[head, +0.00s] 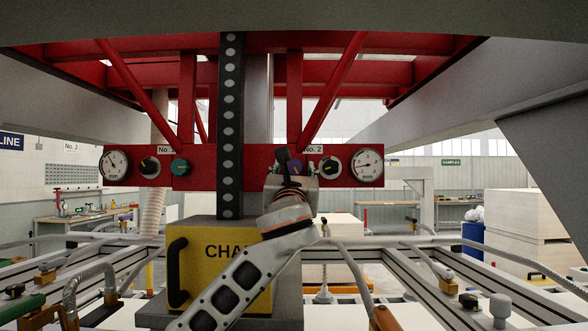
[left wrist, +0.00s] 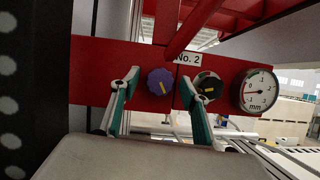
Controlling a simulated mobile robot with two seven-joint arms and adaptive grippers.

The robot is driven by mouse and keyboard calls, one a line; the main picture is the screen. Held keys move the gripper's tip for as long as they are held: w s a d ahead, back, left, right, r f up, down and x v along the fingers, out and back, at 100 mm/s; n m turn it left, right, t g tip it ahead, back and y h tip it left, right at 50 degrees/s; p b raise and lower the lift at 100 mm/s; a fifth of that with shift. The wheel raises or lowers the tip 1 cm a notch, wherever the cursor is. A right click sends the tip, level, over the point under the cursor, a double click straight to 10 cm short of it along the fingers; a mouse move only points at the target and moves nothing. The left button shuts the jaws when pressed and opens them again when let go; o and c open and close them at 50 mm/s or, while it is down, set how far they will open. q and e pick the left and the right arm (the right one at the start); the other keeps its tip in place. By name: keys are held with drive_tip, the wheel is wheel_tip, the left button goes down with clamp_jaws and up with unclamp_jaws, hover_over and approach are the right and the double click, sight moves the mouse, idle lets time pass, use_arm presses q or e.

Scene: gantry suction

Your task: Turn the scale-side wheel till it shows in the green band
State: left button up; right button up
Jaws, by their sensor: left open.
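Station No. 2 on the red beam carries a purple wheel (left wrist: 161,81), a black knob (left wrist: 208,86) with a yellow mark, and a round white mm gauge (left wrist: 257,91). The black knob (head: 330,167) and gauge (head: 367,165) also show in the head view. The black knob is the one beside the gauge. My left gripper (left wrist: 160,87) is open and empty, its green-padded fingers on either side of the purple wheel in the picture. Contact cannot be told. In the head view my left gripper (head: 289,166) largely hides that wheel. My right gripper is not visible.
A matching station has a teal knob (head: 180,167), black knob (head: 150,167) and gauge (head: 115,164). A black perforated column (head: 230,125) stands left of my gripper. A yellow-fronted box (head: 200,275) with a black handle stands below. Hoses and rails cross lower down.

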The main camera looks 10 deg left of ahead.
use_arm(q)
drive_tip(key=c, duration=1.1)
drive_tip(key=shift+n, duration=0.5)
drive_tip(key=n+y, duration=0.2)
drive_tip(key=shift+d+n, duration=0.15)
drive_tip(key=shift+n, duration=0.25)
drive_tip(key=shift+n+g+y, duration=0.7)
drive_tip(key=shift+n+y, duration=0.3)
drive_tip(key=shift+n, duration=1.5)
